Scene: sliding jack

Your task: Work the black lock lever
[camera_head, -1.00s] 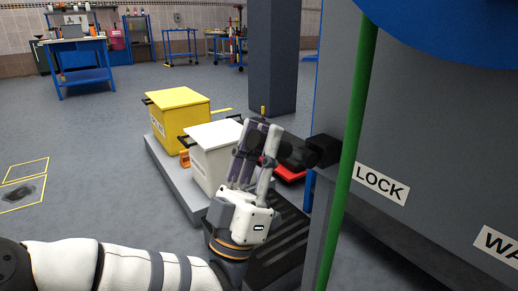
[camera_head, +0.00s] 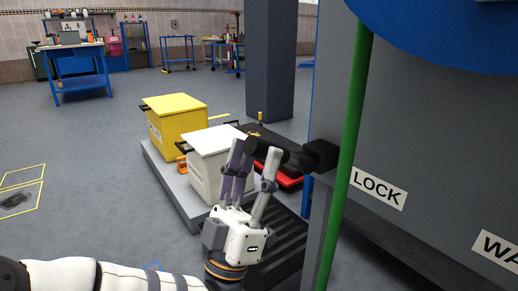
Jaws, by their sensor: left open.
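The black lock lever (camera_head: 295,157) sticks out to the left from a dark block on the grey cabinet, beside the white LOCK label (camera_head: 378,189). Its free end reaches to the upper part of my left gripper (camera_head: 254,160). My left gripper is open, with its fingers pointing up. The lever's end overlaps the space between the fingertips in the picture, and the right finger's tip covers part of the lever. I cannot tell whether the fingers touch it. My right gripper is not in view.
A green pole (camera_head: 346,165) stands upright just in front of the cabinet (camera_head: 440,140). A yellow box (camera_head: 178,125) and a white box (camera_head: 208,143) stand on a low grey platform (camera_head: 178,185) behind my gripper.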

